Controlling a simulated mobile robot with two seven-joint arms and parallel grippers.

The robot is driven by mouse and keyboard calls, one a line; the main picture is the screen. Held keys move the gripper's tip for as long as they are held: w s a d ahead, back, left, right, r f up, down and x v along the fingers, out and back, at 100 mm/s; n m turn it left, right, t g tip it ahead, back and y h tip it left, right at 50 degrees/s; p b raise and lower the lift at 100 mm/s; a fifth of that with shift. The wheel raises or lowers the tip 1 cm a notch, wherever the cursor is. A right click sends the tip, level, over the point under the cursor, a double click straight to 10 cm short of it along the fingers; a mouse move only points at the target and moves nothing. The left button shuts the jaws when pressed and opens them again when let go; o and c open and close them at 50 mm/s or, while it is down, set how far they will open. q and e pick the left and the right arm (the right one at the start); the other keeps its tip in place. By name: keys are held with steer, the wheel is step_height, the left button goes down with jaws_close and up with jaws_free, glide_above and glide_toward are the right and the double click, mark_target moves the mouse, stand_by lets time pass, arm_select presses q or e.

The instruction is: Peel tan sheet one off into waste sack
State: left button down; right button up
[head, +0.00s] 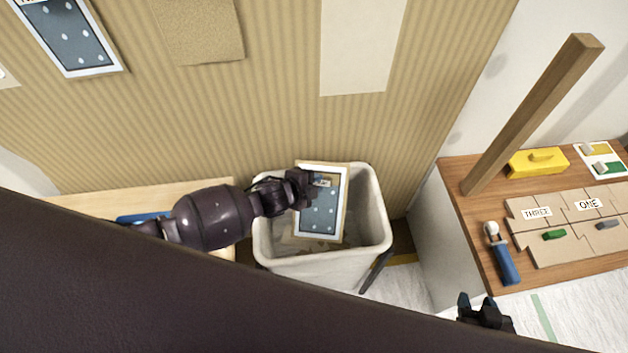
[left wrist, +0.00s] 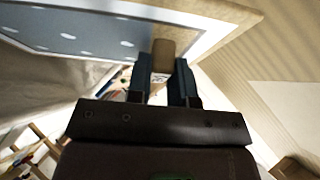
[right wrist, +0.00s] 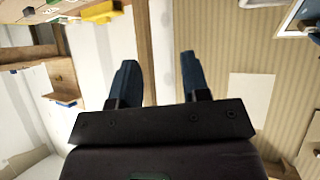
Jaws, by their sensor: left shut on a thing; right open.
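My left gripper (head: 305,188) is shut on a dark blue-grey sheet with pale dots and a white and tan border (head: 318,212). The sheet is over the mouth of the white waste sack (head: 325,270); I cannot tell how far inside it hangs. In the left wrist view, a tan tab (left wrist: 163,55) of the sheet is between the fingers. On the right-hand table lie tan pieces labelled ONE (head: 588,190) and THREE (head: 536,227). My right gripper (head: 485,308) is open and empty, in front of that table.
The striped wall behind bears a dotted blue sheet (head: 70,35), a plain tan sheet (head: 200,28) and a cream sheet (head: 360,50). A wooden post (head: 535,112) rises from the right-hand table (head: 480,245). A yellow tool (head: 538,163) and blue-handled roller (head: 503,262) lie there.

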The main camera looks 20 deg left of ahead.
arm_select(q)
steer(key=c, duration=0.9)
jaws_free()
steer(key=shift+c, duration=0.2)
steer(key=shift+s+a+r, duration=0.3)
steer(key=shift+s+r, duration=0.05)
steer(key=shift+s, duration=0.05)
steer(key=p+v, duration=0.2)
steer(key=v, duration=0.7)
steer(key=shift+s, duration=0.25)
steer(key=shift+a+r, duration=0.1)
steer(key=shift+r, duration=0.05)
